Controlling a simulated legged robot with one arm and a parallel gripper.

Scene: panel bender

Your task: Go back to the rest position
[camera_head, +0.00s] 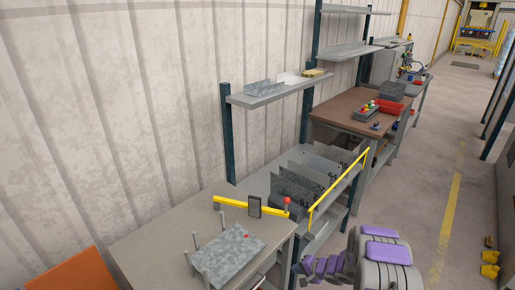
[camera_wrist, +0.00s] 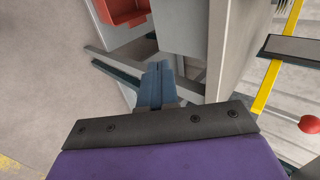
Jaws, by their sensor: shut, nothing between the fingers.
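In the wrist view, my gripper (camera_wrist: 158,84) shows as two blue-grey fingers pressed side by side. It is shut with nothing between the fingers. In the head view, my purple and grey arm is folded at the bottom right, beside the workbench; the fingertips cannot be made out there.
A workbench (camera_head: 150,240) at the lower left bears a galvanized sheet (camera_head: 229,255) among upright pins. A yellow bar (camera_head: 236,204) and red ball knob (camera_head: 287,201) stand behind it. A rack holds several plates (camera_head: 300,185). The aisle (camera_head: 435,160) at right is free.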

